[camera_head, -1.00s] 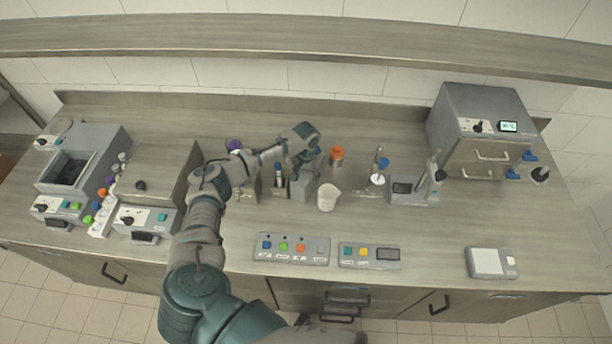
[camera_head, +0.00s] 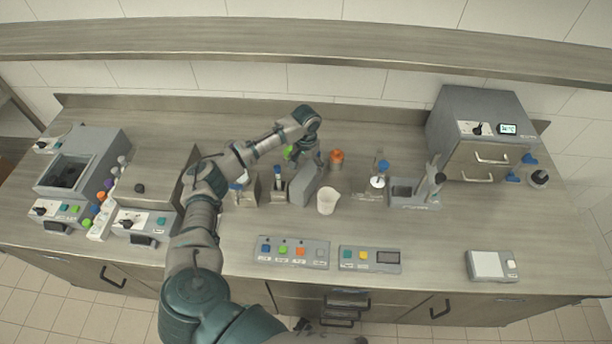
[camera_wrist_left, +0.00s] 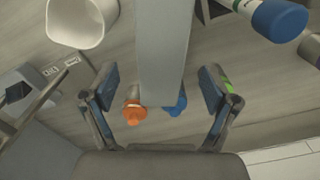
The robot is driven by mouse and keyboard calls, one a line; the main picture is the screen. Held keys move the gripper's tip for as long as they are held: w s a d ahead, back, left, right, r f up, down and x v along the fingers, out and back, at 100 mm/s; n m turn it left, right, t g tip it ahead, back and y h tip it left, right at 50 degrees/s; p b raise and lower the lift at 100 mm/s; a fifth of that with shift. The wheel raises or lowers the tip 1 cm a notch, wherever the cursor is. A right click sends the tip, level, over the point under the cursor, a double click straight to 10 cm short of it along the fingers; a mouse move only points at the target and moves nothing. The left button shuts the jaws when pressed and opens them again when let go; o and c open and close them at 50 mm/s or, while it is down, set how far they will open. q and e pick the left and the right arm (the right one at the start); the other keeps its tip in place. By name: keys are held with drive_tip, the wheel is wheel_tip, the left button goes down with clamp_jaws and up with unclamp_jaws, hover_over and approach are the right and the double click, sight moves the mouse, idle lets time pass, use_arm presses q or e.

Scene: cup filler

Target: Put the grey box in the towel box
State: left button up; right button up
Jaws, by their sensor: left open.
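A plain grey box (camera_head: 307,184) stands on the counter left of the white cup. In the left wrist view the grey box (camera_wrist_left: 164,45) is a long slab running between my fingers. My left gripper (camera_head: 306,157) is just behind and above the box in the head view. In the left wrist view the gripper (camera_wrist_left: 160,88) is open, with one finger on each side of the box and gaps on both sides. I cannot tell which container is the towel box. My right gripper is out of view.
The white cup (camera_head: 327,201) stands close to the box's right, an orange-capped bottle (camera_head: 336,158) behind it. A small bottle in a holder (camera_head: 279,184) is at its left. Button panels (camera_head: 292,251) lie in front. A drawer unit (camera_head: 480,135) stands at right.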

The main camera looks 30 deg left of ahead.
use_arm(q)
drive_tip(key=shift+o, duration=0.4)
drive_tip(key=r, duration=0.4)
drive_tip(key=shift+d, duration=0.4)
drive_tip(key=d+f+m+t+h+p, duration=0.1)
drive_tip(key=d+f+m+t+h, duration=0.2)
drive_tip(key=d, duration=0.9)
drive_tip(key=d+f+m+t+h, duration=0.1)
drive_tip(key=d+m+t+h, duration=0.3)
drive_tip(key=d, duration=0.7)
drive_tip(key=n+t+y+p, duration=0.2)
drive_tip(key=n+t+y, duration=0.5)
drive_tip(key=t+y, duration=0.15)
approach(304, 176)
drive_tip(key=shift+g, duration=0.45)
drive_tip(key=x, duration=0.3)
drive_tip(key=p+x, duration=0.1)
drive_tip(key=x, duration=0.1)
drive_tip(key=shift+w+r, duration=0.3)
drive_tip(key=shift+w, duration=0.1)
drive_tip(key=x, duration=0.5)
drive_tip(key=shift+r+p, duration=0.1)
drive_tip(key=shift+p, duration=0.3)
drive_tip(key=shift+w+f, duration=0.2)
drive_tip(key=shift+w, duration=0.05)
drive_tip(key=shift+s, duration=0.15)
clamp_jaws()
